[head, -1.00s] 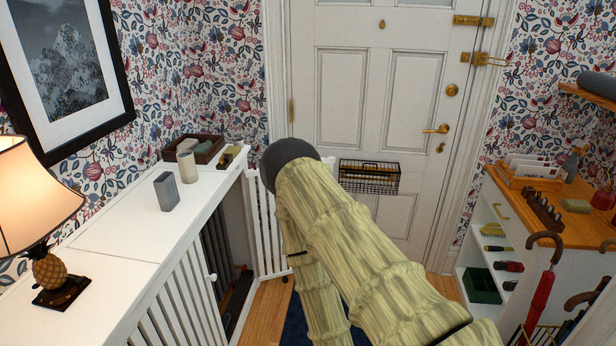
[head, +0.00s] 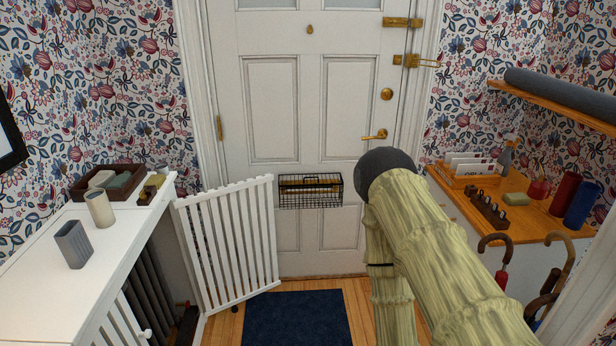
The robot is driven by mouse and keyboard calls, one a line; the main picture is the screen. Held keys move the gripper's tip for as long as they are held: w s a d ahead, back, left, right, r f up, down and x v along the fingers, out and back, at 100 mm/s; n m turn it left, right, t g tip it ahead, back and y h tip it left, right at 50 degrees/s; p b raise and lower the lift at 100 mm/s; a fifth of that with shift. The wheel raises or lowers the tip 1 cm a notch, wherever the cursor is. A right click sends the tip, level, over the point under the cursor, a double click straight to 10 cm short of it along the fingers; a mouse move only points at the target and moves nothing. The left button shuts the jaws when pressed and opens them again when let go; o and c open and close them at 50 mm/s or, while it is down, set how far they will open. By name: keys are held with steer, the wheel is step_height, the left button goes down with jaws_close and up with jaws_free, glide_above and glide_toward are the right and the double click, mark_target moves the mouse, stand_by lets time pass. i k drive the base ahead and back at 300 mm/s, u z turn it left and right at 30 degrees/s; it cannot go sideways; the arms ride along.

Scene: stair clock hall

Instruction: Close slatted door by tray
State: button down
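The white slatted door (head: 229,240) stands open at the far end of the white cabinet (head: 120,222), swung out toward the front door. The dark opening behind it shows a ribbed radiator (head: 150,284). The brown tray (head: 107,182) sits on the cabinet top above that opening, with several small items in it. Another slatted door (head: 112,322) with a round knob is at the near end of the cabinet. My arm, in a pale ribbed sleeve, reaches in from the lower right, to the right of the open door and apart from it. My gripper is not visible.
A beige cup (head: 100,209) and a grey holder (head: 74,244) stand on the cabinet top. A wire basket (head: 310,190) hangs on the front door. A blue mat (head: 292,318) lies on the wooden floor. A wooden-topped shelf unit (head: 530,212) with umbrellas is at right.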

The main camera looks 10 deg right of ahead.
mark_target(191, 201)
steer(key=z, duration=0.5)
steer(key=i, duration=1.35)
steer(key=u, duration=0.65)
steer(key=i, duration=1)
steer(key=u, duration=0.75)
